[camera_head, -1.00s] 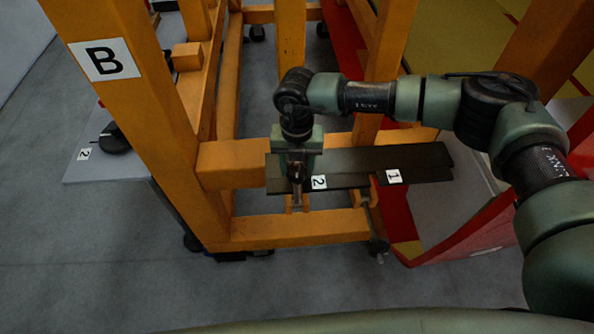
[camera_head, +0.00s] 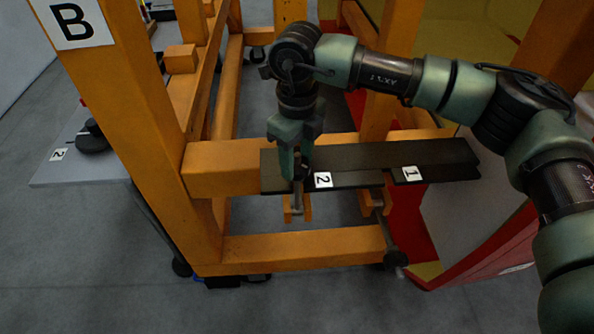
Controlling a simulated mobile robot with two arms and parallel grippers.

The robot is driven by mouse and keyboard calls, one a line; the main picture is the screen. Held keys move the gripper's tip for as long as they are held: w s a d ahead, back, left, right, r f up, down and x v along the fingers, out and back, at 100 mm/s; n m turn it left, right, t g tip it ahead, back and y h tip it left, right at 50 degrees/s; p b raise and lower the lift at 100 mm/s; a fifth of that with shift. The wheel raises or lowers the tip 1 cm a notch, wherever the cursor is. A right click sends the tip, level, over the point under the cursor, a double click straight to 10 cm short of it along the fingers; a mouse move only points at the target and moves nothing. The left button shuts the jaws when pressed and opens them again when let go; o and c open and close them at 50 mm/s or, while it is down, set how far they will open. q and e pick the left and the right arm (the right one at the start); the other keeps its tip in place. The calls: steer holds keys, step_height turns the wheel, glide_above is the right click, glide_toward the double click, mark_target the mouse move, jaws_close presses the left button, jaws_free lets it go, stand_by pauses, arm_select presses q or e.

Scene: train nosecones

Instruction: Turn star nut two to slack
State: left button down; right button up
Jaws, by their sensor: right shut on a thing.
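My right gripper (camera_head: 298,172) points straight down at the black plate beside the label "2" (camera_head: 322,180). It is shut on star nut two, which is mostly hidden between and behind the fingers. A metal bolt (camera_head: 297,196) shows just below the fingertips, at the plate's front edge. The black plate (camera_head: 375,157) lies along the orange beam, and the label "1" (camera_head: 410,174) sits farther right on it. My left gripper is not in view.
An orange frame with a post marked "B" (camera_head: 73,20) stands around the work spot. A grey table (camera_head: 75,165) with a black item is at the left. A red and yellow structure is at the right.

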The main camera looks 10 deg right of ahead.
steer(key=n+b, duration=0.4)
steer(key=shift+f+n, duration=0.15)
steer(key=shift+n, duration=0.15)
steer(key=shift+r+n+b, duration=0.2)
steer(key=shift+n+b, duration=0.9)
steer(key=shift+n, duration=0.8)
steer(key=o, duration=1.4)
steer(key=shift+r, duration=0.1)
step_height(320, 180, up, 8)
steer(key=shift+f+b, duration=0.15)
steer(key=shift+b, duration=0.4)
